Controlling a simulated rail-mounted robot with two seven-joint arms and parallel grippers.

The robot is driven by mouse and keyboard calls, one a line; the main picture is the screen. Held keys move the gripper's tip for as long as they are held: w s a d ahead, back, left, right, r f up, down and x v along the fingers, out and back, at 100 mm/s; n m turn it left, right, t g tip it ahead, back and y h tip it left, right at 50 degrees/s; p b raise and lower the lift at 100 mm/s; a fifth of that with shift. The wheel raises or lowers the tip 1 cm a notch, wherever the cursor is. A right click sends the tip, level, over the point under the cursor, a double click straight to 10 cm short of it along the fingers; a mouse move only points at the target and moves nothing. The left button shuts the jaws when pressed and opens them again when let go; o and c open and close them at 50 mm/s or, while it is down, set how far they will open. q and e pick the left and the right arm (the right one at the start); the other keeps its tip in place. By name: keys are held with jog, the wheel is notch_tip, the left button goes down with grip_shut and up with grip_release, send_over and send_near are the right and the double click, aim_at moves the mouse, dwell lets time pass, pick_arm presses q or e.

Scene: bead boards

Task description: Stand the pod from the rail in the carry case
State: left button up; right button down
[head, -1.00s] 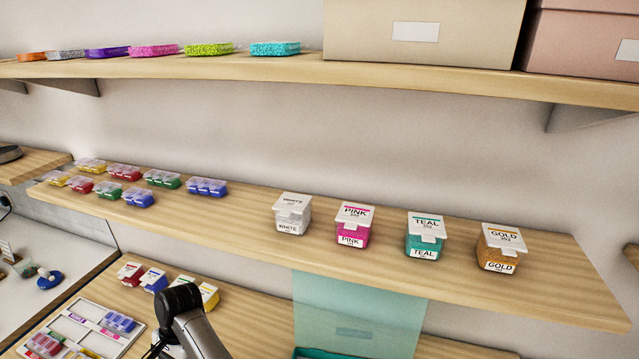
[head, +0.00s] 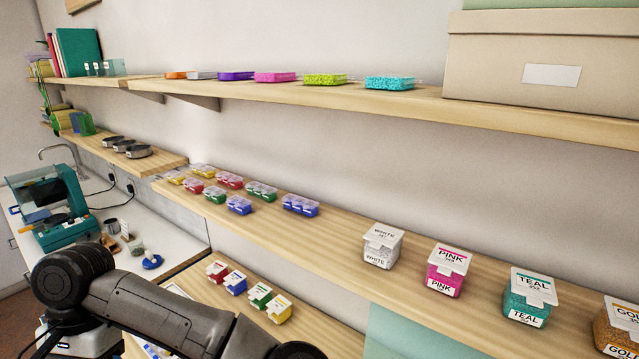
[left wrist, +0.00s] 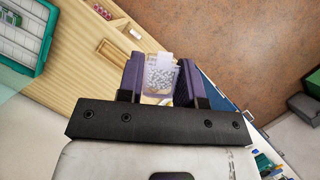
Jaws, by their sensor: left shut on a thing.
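In the left wrist view, my left gripper (left wrist: 160,85) is shut on a small clear pod (left wrist: 161,72) filled with pale beads. The pod sits between the two purple fingers, above the wooden bench and its edge. A teal open-topped case (left wrist: 43,50), apparently the carry case, shows in part at the upper left, apart from the pod. A pale teal panel (head: 405,338), perhaps its lid, shows at the bottom of the head view. The rail cannot be made out. My left arm crosses the lower left of the head view; its gripper is outside that view. My right gripper is not seen.
A wooden shelf (head: 330,245) holds labelled bead jars and several small lidded boxes. Four-colour packs aside, the bench (head: 318,315) has bare wood. An upper shelf (head: 300,92) carries bead trays and a large box (head: 540,62). A teal machine (head: 60,210) stands at the far left.

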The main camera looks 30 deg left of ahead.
pick_arm(q)
jog(key=s+r+n+p, duration=0.1)
jog(key=s+r+p, duration=0.1)
jog(key=r+p, duration=1.1)
jog(key=s+a+r+n+p, duration=0.1)
jog(key=r+p, duration=1.2)
jog(key=r, duration=0.8)
jog(key=shift+s+a+n+t+h, duration=0.2)
jog(key=shift+s+n+t+h, duration=0.1)
jog(key=shift+s+h, duration=0.1)
